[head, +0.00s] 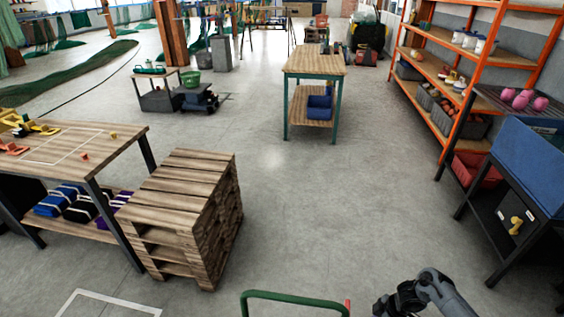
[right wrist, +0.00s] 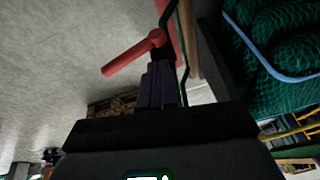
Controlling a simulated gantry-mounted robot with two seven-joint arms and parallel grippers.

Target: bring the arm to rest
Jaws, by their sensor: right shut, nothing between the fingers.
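My right arm (head: 432,292) shows at the bottom right of the head view, bent low over the floor; its fingers cannot be made out there. In the right wrist view my right gripper (right wrist: 160,72) is shut with its dark fingers together and nothing between them. A red handle-like part (right wrist: 135,52) and a thin green tube lie just beyond the fingertips; whether they touch cannot be told. My left gripper is in neither view.
A green rail (head: 295,296) stands at the bottom of the head view. Stacked pallets (head: 190,190) and a wooden table (head: 110,135) are left; an orange shelf (head: 455,110) and blue bin (head: 530,165) right. Green netting (right wrist: 280,60) lies near the right wrist. The middle floor is clear.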

